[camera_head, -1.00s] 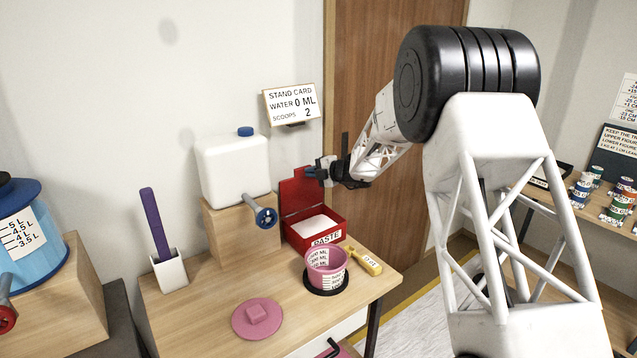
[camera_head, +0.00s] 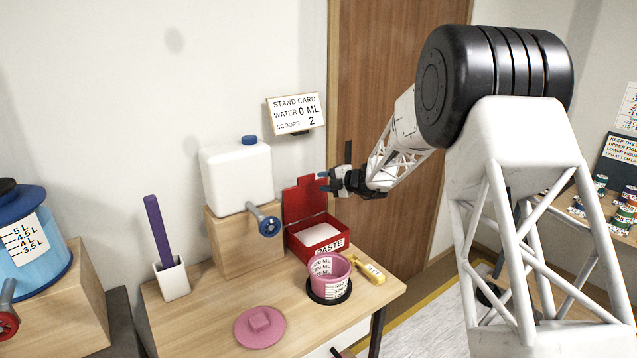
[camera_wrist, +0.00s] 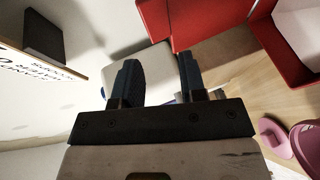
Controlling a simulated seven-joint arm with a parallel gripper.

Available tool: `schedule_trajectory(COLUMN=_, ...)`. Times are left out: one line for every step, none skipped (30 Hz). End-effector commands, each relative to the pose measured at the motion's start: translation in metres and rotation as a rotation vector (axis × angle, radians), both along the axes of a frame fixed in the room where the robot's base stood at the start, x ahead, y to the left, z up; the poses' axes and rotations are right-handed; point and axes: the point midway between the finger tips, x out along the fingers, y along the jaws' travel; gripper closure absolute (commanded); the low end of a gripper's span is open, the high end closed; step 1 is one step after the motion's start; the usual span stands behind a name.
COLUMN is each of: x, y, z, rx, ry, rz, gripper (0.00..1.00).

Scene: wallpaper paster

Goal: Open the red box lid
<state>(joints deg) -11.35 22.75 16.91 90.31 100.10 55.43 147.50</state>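The red box (camera_head: 307,237) labelled PASTE stands on the wooden table against the wall. Its red lid (camera_head: 303,198) stands upright at the back, and white paste shows inside. In the wrist view the lid (camera_wrist: 205,20) is at the top and the box (camera_wrist: 285,55) is at the right. My gripper (camera_head: 328,181) is beside the right edge of the raised lid, above the box. In the wrist view its two fingers (camera_wrist: 158,82) are apart with nothing between them. I cannot tell from the head view whether a finger touches the lid.
A white water tank (camera_head: 238,175) on a wooden block with a blue tap stands left of the box. A pink measuring cup (camera_head: 328,278) and a yellow-handled tool (camera_head: 368,272) are in front. A pink lid (camera_head: 259,327) lies on the table. The stand card (camera_head: 297,112) hangs above.

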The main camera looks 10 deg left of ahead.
Motion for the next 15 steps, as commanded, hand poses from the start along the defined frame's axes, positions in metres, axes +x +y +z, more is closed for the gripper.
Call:
schedule_trajectory(x=-0.002, y=-0.007, z=0.003, rx=0.001, ry=-0.001, rz=-0.002, gripper=0.62)
schedule_trajectory(x=-0.004, y=-0.011, z=0.003, rx=0.001, ry=-0.001, rz=-0.002, gripper=0.62)
schedule_trajectory(x=-0.006, y=-0.015, z=0.004, rx=0.0, ry=0.001, rz=-0.001, gripper=0.62)
schedule_trajectory(x=-0.007, y=-0.018, z=0.005, rx=0.0, ry=0.001, rz=-0.001, gripper=0.62)
schedule_trajectory(x=-0.008, y=-0.021, z=0.005, rx=0.0, ry=0.001, rz=0.0, gripper=0.62)
schedule_trajectory(x=-0.01, y=-0.024, z=0.006, rx=0.0, ry=0.001, rz=0.0, gripper=0.62)
schedule_trajectory(x=-0.01, y=-0.026, z=0.007, rx=0.0, ry=0.0, rz=0.0, gripper=0.62)
schedule_trajectory(x=-0.011, y=-0.028, z=0.008, rx=0.0, ry=0.0, rz=0.0, gripper=0.62)
schedule_trajectory(x=-0.012, y=-0.03, z=0.009, rx=0.0, ry=0.0, rz=0.0, gripper=0.62)
schedule_trajectory(x=-0.013, y=-0.032, z=0.009, rx=0.0, ry=0.0, rz=0.0, gripper=0.62)
schedule_trajectory(x=-0.013, y=-0.033, z=0.009, rx=0.0, ry=0.0, rz=0.0, gripper=0.62)
schedule_trajectory(x=-0.014, y=-0.034, z=0.01, rx=0.0, ry=0.0, rz=0.0, gripper=0.62)
schedule_trajectory(x=-0.014, y=-0.034, z=0.01, rx=0.0, ry=0.0, rz=0.0, gripper=0.62)
schedule_trajectory(x=-0.014, y=-0.035, z=0.009, rx=0.0, ry=0.0, rz=0.0, gripper=0.62)
schedule_trajectory(x=-0.014, y=-0.035, z=0.01, rx=0.0, ry=0.0, rz=0.0, gripper=0.62)
